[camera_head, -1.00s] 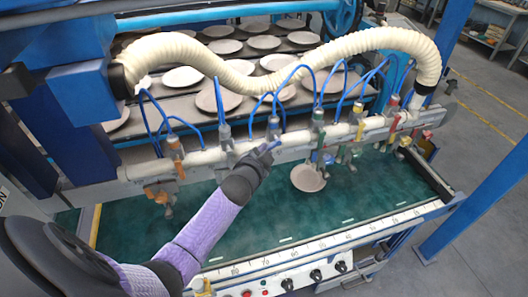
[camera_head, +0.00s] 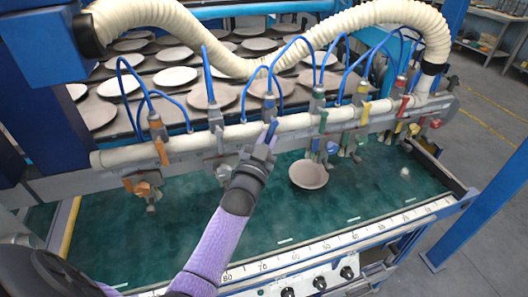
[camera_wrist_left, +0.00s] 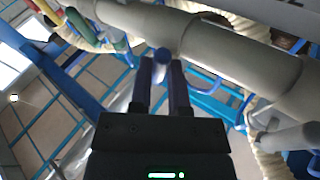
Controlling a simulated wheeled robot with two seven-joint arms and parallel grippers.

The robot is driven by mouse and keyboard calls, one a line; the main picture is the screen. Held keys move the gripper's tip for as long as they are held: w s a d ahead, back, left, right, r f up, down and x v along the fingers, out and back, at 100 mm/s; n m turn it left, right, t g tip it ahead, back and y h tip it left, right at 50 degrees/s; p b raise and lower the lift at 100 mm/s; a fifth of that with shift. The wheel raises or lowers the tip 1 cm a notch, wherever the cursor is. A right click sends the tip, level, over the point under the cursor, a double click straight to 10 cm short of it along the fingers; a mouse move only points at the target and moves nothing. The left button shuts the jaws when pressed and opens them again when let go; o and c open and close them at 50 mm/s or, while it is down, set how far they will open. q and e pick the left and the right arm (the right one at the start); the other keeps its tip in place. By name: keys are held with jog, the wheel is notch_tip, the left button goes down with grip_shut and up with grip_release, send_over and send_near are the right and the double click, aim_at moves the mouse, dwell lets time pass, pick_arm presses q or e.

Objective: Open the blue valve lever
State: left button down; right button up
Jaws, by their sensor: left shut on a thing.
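The blue valve lever (camera_head: 272,128) is on the white pipe (camera_head: 295,122), below a blue hose fitting, and its lower part is covered by my gripper. My left gripper (camera_head: 268,140) reaches up to it from below and is shut on it. In the left wrist view, the two dark fingers (camera_wrist_left: 165,70) are close together with a blue piece (camera_wrist_left: 162,54) at their tips, right under the grey pipe (camera_wrist_left: 235,50). My right gripper is not in view.
Orange (camera_head: 161,152), green (camera_head: 323,122), yellow (camera_head: 365,112) and red (camera_head: 403,105) levers sit along the same pipe. A round plate (camera_head: 308,174) is right of my gripper, above the green bed (camera_head: 330,210). Blue hoses and a white corrugated hose (camera_head: 260,65) hang above.

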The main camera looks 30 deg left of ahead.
pick_arm(q)
jog(key=shift+w+d+f+n+t+y+b, duration=0.15)
jog(key=shift+n+t+y+b, duration=0.25)
jog(key=shift+n+b, duration=0.35)
jog(key=shift+w+d+f+n+t+y+b, duration=0.1)
jog(key=shift+w+n+t+y+b, duration=0.25)
jog(key=shift+n+b, duration=0.35)
jog(key=shift+d+f+n+t+y+b, duration=0.15)
jog(key=shift+n+t+y+b, duration=0.1)
jog(key=shift+n+y+b, duration=0.35)
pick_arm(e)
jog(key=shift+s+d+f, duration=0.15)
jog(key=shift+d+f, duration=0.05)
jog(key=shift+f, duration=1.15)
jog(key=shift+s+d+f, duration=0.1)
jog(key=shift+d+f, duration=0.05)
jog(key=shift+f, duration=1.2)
pick_arm(q)
jog(key=shift+r, duration=0.1)
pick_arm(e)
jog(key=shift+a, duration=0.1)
pick_arm(q)
jog(key=c, duration=0.8)
grip_release()
jog(key=shift+o, duration=1.1)
jog(key=shift+d, duration=0.15)
jog(key=shift+r, duration=0.15)
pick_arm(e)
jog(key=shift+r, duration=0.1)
